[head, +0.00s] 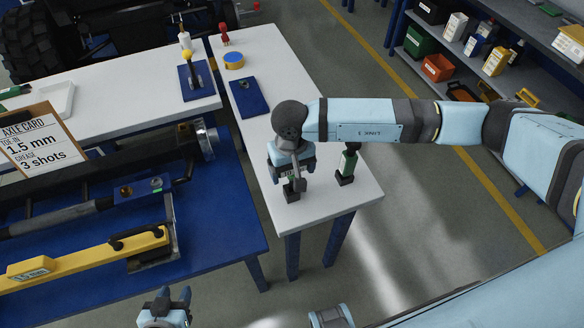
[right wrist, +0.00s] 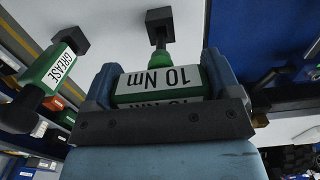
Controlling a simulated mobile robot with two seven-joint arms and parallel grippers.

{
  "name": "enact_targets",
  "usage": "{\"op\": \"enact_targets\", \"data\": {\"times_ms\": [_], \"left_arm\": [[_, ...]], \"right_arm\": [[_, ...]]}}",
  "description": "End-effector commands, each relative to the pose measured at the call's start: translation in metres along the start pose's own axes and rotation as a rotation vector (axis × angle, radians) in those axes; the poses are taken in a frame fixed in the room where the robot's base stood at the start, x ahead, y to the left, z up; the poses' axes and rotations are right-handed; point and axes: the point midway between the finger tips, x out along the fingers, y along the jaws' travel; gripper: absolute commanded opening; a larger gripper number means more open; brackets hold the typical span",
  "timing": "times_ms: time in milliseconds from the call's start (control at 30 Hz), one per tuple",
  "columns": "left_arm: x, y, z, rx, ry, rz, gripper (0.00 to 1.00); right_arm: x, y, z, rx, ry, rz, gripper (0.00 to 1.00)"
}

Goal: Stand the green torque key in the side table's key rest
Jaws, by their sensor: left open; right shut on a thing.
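The green torque key, with a white "10 Nm" label, shows in the right wrist view (right wrist: 158,82). My right gripper (head: 292,163) is shut around its labelled handle, above the white side table (head: 318,210). Its dark shaft points down to a square black block (right wrist: 157,18), which also shows below the gripper in the head view (head: 291,191). I cannot tell whether the shaft is seated in this block or whether the block is the key rest. In the head view the gripper hides most of the key. My left gripper (head: 172,301) is open and empty at the bottom.
A green and black "GREASE" tool (head: 348,162) stands in a similar black block just right of my right gripper. A blue plate (head: 249,97), a blue-yellow round tin (head: 234,60) and a red-topped item (head: 224,34) sit farther back. A yellow bar (head: 85,260) lies on the blue bench at left.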

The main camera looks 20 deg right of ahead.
Motion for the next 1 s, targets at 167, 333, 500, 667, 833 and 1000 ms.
{"op": "enact_targets", "data": {"times_ms": [167, 333, 500, 667, 833, 1000], "left_arm": [[0.004, 0.0, 0.007, 0.0, -0.002, 0.0, 0.43], [0.007, 0.0, 0.011, 0.0, -0.002, 0.0, 0.43], [0.01, -0.001, 0.016, 0.0, -0.002, 0.0, 0.43], [0.012, -0.001, 0.019, 0.0, -0.002, 0.0, 0.43], [0.015, -0.001, 0.023, 0.0, -0.001, -0.001, 0.43], [0.018, -0.001, 0.026, 0.0, 0.001, -0.001, 0.43]], "right_arm": [[0.007, 0.0, -0.001, 0.0, 0.001, 0.0, 0.26], [0.012, 0.0, -0.001, 0.0, 0.001, 0.0, 0.26], [0.017, 0.0, -0.001, 0.0, 0.001, 0.0, 0.26], [0.022, 0.0, -0.001, 0.0, 0.001, 0.0, 0.26], [0.027, 0.0, -0.001, 0.0, 0.001, 0.0, 0.26], [0.032, 0.0, -0.002, 0.0, 0.0, 0.0, 0.26]]}}
